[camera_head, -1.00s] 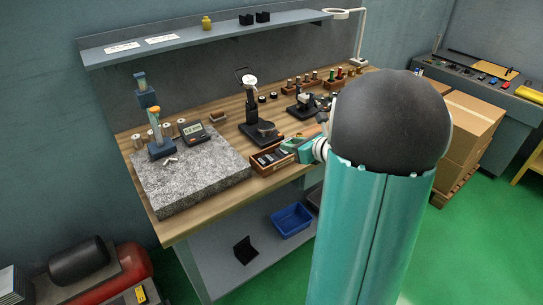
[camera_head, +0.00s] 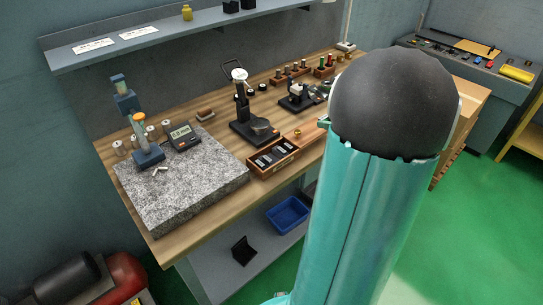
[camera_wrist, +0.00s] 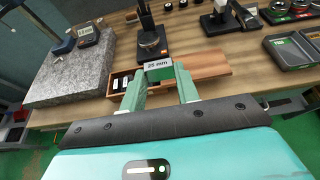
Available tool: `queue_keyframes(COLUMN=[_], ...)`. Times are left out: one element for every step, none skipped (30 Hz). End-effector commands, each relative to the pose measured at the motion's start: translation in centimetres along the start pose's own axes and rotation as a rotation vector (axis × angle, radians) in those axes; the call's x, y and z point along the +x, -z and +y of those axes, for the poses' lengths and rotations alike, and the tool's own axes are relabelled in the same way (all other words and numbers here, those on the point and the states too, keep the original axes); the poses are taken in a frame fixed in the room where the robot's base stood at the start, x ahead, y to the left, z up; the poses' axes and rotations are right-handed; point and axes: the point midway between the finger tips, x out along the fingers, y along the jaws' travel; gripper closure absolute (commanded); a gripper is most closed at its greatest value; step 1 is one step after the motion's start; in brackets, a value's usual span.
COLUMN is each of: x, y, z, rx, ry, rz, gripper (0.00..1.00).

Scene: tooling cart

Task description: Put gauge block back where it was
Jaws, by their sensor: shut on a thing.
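The gauge block (camera_wrist: 158,64), a small grey piece marked "25 mm", is between the fingertips of my gripper (camera_wrist: 160,76) in the wrist view. My gripper is shut on it. An open wooden case (camera_head: 288,158) with dark and grey pieces inside sits at the table's front edge, right of the granite plate. The case also shows in the wrist view (camera_wrist: 112,93), beyond the left finger and partly hidden by it. The block appears in front of the case; its height above it is hard to tell. In the head view my arm hides the gripper and the block.
The granite plate (camera_head: 190,195) carries a height gauge (camera_head: 146,145) and a digital readout (camera_head: 184,137). A dial gauge stand (camera_head: 243,110) stands behind the case. Grey trays (camera_wrist: 288,53) lie to the right in the wrist view. A blue bin (camera_head: 288,215) is on the lower shelf.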

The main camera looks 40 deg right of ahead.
Motion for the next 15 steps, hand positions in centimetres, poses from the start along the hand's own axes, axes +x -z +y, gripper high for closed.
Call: queue_keyframes(x=[0.1,0.3,0.8,1.1,1.6,2.3,2.9,3.4,4.2,4.7,5.3,6.0,6.6,7.2,8.0], y=[0.1,0.1,0.2,0.3,0.4,0.5,0.7,0.8,0.9,1.0,1.1,1.2,1.3,1.4,1.9], z=[0.2,0.4,0.8,1.2,1.6,2.2,2.7,3.1,3.7,4.2,4.7,5.2,5.6,6.1,6.5], rx=[0.000,0.000,0.001,0.002,0.002,0.001,0.002,0.002,0.001,0.002,0.002,0.001,0.002,0.002,0.004], ry=[-0.002,-0.003,-0.004,-0.005,-0.005,-0.005,-0.006,-0.006,-0.006,-0.006,-0.006,-0.006,-0.005,-0.006,-0.006], rz=[-0.001,-0.001,-0.001,-0.002,-0.001,-0.001,-0.001,0.000,-0.001,0.000,0.000,0.000,0.000,0.000,0.002], gripper=[0.97,0.97,0.97,0.97,0.97,0.97,0.97,0.97,0.97,0.97,0.97,0.97,0.97,0.97,0.97])
